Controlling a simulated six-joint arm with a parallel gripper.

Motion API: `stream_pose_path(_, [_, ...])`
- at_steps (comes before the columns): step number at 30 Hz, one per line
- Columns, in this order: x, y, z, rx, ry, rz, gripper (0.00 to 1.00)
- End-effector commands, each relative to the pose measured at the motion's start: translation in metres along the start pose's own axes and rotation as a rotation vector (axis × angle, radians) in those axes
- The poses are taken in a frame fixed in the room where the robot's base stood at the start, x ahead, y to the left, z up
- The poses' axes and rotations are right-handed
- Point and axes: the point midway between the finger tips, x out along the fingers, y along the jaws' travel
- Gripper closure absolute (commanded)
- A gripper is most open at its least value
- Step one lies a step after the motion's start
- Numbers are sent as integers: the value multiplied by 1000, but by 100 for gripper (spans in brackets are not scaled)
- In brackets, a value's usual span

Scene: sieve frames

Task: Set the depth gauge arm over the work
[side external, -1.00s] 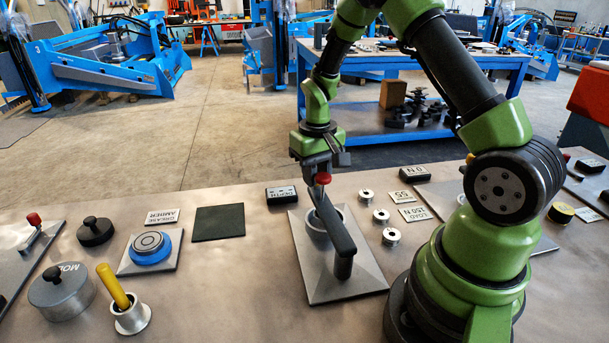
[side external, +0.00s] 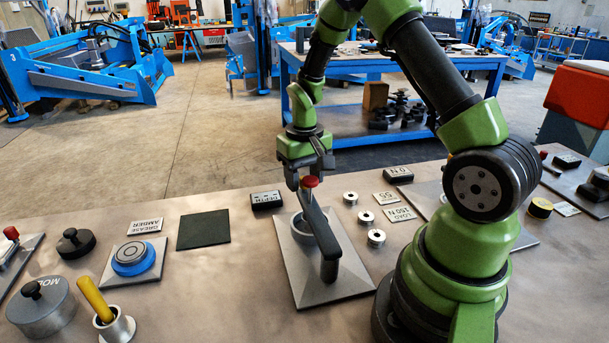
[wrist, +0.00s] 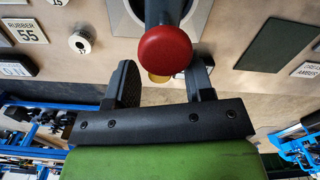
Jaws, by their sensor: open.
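The depth gauge arm (side external: 320,228) is a dark bar on a post, with a red knob (side external: 310,182) at its far end. It stands on a grey plate (side external: 340,287). A metal ring-shaped piece (side external: 299,234) on the plate is partly hidden by the bar. My gripper (side external: 309,178) is open and points down at the knob end. In the wrist view the red knob (wrist: 165,50) shows between and above the two separated fingers of my gripper (wrist: 162,82). I cannot tell whether a finger touches the knob.
A black DEPTH label block (side external: 267,200) sits behind the plate. Several metal bushings (side external: 366,217) stand to the right. A dark square pad (side external: 203,230), a blue round part (side external: 132,258) and a cup with a yellow handle (side external: 117,327) are to the left.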

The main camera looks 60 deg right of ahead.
Motion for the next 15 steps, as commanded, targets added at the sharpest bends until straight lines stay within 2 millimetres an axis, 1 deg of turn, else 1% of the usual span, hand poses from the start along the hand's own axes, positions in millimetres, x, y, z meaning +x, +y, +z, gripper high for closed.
stream_pose_path(2, [-2, 0, 0, 0, 0, 0, 52])
stream_pose_path(5, [-11, 0, -1, 0, 4, -1, 52])
stream_pose_path(15, [-76, 0, -1, 1, 7, -1, 52])
